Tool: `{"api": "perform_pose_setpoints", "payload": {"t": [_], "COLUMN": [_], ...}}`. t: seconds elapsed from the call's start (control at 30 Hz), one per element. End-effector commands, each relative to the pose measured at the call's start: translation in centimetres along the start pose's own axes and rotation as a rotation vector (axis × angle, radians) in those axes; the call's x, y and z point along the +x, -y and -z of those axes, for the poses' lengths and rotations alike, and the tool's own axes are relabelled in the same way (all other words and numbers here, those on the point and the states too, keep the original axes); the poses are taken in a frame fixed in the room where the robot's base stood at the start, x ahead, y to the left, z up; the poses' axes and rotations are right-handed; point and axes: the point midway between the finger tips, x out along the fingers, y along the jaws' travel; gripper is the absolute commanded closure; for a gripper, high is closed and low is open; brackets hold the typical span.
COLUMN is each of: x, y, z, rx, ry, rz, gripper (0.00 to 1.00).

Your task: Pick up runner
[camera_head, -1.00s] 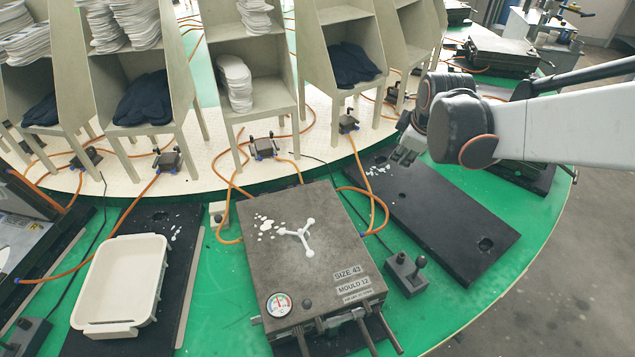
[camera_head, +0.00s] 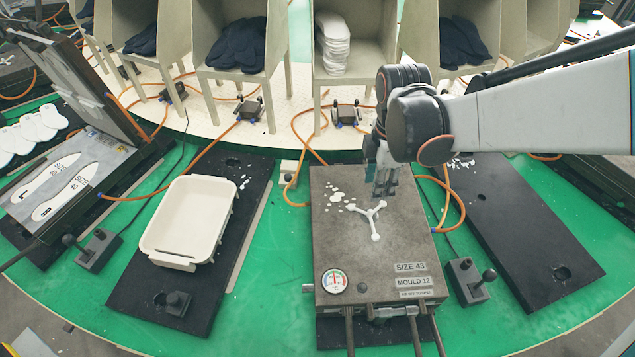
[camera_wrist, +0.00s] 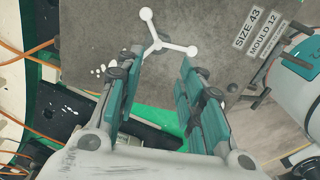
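The runner (camera_head: 371,219) is a white, three-armed piece with rounded ends. It lies on the top of the closed grey mould (camera_head: 340,255) labelled size 43, mould 12. My gripper (camera_head: 384,190) points down above the far part of the mould, just beyond the runner in the head view. In the wrist view the runner (camera_wrist: 161,40) shows past the fingertips, and my gripper (camera_wrist: 154,62) is open with nothing between its teal-padded fingers. The gripper looks apart from the runner; its exact height above the mould I cannot tell.
White flecks (camera_head: 340,199) lie beside the runner. A white tray (camera_head: 188,220) sits on a black plate at left. An open mould (camera_head: 75,180) stands farther left. A lever box (camera_head: 467,283) and hoses flank the mould. Shelf stands (camera_head: 355,85) rise behind.

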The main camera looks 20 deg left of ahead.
Motion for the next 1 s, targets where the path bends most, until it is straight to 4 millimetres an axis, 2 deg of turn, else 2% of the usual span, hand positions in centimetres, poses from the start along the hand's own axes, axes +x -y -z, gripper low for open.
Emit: {"api": "perform_pose_setpoints", "payload": {"t": [0.03, 0.23, 0.53, 0.83, 1.0], "x": [1.4, 4.5, 6.2, 10.1, 10.7], "y": [0.1, -0.1, -0.2, -0.5, -0.4], "z": [0.3, 0.2, 0.2, 0.3, 0.2], "rx": [-0.006, -0.003, -0.002, -0.001, 0.0], "ry": [0.0, 0.0, 0.0, 0.0, 0.0], "rz": [0.0, -0.001, -0.001, -0.002, -0.002], "gripper": [0.65, 0.65, 0.65, 0.65, 0.65]}}
